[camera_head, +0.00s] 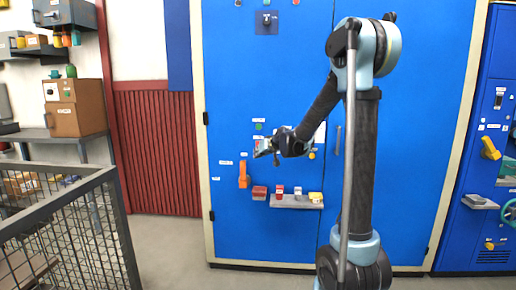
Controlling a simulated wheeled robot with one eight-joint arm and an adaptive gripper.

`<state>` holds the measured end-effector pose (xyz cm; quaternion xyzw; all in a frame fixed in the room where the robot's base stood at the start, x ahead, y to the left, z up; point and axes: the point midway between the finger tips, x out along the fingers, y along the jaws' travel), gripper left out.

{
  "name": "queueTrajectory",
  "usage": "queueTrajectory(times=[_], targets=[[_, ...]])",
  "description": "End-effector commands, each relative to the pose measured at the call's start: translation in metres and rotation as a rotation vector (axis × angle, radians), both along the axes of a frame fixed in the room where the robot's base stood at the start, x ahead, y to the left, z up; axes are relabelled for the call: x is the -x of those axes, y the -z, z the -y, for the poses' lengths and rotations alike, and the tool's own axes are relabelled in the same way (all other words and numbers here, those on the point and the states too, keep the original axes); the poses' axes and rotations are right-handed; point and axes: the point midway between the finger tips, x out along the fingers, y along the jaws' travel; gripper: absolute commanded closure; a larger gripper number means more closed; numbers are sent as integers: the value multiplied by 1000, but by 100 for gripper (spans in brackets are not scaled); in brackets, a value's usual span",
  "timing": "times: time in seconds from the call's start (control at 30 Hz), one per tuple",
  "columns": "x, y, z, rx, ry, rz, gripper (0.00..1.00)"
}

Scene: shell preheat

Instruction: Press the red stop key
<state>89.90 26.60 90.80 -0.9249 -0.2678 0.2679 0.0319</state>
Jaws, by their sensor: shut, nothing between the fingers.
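My gripper (262,152) is at the end of my arm in front of the blue cabinet (240,60). Its fingers are shut and point left, towards a small group of labelled controls on the cabinet door. A small red patch (257,143) shows right at the fingertips, partly hidden by them; it may be the red stop key, but it is too small to be sure. I cannot tell whether the fingertips touch it. A green round control (258,126) sits just above.
An orange handle (243,175) is below left of my gripper. A small grey shelf (296,202) below carries red, white and yellow blocks, with a dark red block (259,193) beside it. A wire cage (70,225) stands at the front left. Clear floor lies between cage and cabinet.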

Motion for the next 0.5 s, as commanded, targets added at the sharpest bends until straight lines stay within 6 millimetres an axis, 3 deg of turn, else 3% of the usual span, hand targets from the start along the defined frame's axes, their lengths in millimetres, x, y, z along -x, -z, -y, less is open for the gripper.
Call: queueTrajectory(times=[0.5], targets=[[-7,0,0,-2,1,1,100]])
